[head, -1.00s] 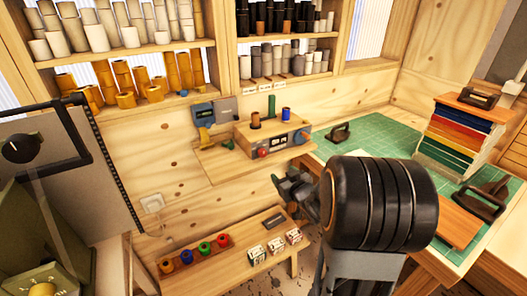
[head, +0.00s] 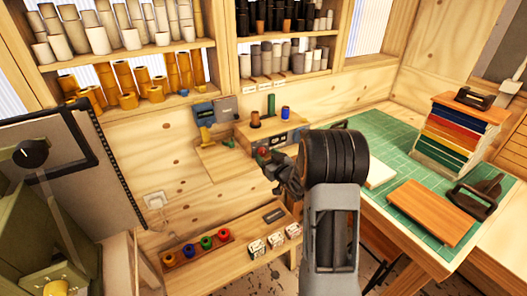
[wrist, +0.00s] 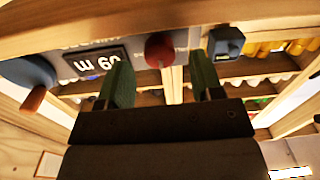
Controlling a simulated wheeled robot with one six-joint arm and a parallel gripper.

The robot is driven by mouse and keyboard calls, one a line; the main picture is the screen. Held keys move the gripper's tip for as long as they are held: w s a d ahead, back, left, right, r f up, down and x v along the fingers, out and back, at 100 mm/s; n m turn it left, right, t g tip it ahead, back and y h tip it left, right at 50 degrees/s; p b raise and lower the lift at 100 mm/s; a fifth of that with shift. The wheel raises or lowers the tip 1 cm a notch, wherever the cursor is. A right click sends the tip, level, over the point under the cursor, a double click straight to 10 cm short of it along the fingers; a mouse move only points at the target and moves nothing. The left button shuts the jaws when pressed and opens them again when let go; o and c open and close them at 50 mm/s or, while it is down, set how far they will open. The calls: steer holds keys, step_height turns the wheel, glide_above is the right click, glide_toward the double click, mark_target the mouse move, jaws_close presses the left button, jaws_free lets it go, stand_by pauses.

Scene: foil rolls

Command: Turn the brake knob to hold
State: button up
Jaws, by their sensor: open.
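A red round knob (head: 263,152) is on the front of the wooden winder (head: 270,128) on the wall shelf. In the wrist view the red knob (wrist: 158,50) shows between and beyond my fingertips, beside a dark display (wrist: 97,62) that reads 60 m, upside down. My gripper (wrist: 160,72) is open, with one green-padded finger to each side of the knob's place in the picture and nothing between them. In the head view my gripper (head: 268,165) is just in front of the winder, partly hidden by my arm. The knob's lettering and setting cannot be read.
A blue crank with a wooden handle (wrist: 35,85) and a blue block (wrist: 226,42) flank the front in the wrist view. Below is a bench (head: 225,262) with coloured rolls and small boxes. A green mat (head: 385,130) lies on the right table.

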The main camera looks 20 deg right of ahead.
steer(key=shift+w+a, duration=0.2)
steer(key=shift+w, duration=1.2)
steer(key=c, duration=0.9)
